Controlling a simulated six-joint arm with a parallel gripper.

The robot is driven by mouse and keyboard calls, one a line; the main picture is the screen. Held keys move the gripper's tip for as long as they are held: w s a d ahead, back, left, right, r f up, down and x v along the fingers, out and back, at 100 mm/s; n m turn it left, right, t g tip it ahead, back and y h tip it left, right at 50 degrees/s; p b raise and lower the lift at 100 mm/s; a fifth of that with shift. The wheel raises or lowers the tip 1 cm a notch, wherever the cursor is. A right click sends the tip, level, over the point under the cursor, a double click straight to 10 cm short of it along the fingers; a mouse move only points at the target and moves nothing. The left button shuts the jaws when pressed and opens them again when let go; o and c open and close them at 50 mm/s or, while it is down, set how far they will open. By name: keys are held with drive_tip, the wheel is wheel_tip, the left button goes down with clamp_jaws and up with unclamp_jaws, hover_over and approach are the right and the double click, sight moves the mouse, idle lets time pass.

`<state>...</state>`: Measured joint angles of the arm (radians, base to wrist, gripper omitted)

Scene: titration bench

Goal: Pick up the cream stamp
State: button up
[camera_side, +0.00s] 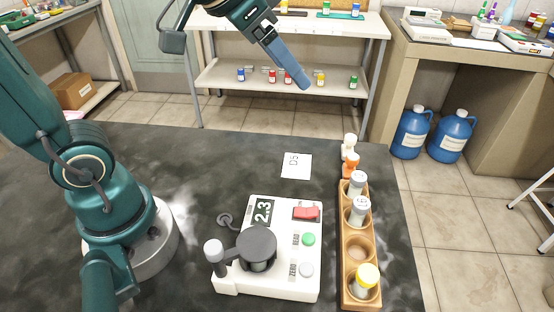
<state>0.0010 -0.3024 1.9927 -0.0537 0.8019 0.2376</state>
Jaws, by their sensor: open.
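The cream stamp (349,142) is a small pale knobbed piece standing upright on the dark bench, near its far right edge. An orange piece of similar shape (351,163) stands just in front of it and hides part of its lower end. My gripper (304,86) is in the air at the top of the picture, up and to the left of the stamp and clear of it. It is open and I see nothing held in it. Its fingers overlap in this view, so the gap between them does not show.
A wooden rack (346,285) with capped vials runs along the bench's right side, in front of the orange piece. A white instrument (268,283) with a 2.3 display stands left of it. A card marked D5 (297,172) lies left of the stamps.

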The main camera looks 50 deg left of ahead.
drive_tip(key=w, duration=0.6)
drive_tip(key=m+g, duration=0.1)
drive_tip(key=g, duration=0.1)
hover_over(351, 137)
drive_tip(key=s, duration=0.2)
wheel_tip(351, 137, down, 10)
drive_tip(key=shift+g, duration=0.4)
drive_tip(key=f, duration=0.5)
drive_tip(key=shift+w+a+f, duration=0.2)
drive_tip(key=shift+f, duration=0.55)
drive_tip(key=shift+x, duration=2.4)
drive_tip(key=shift+d, duration=0.1)
clamp_jaws()
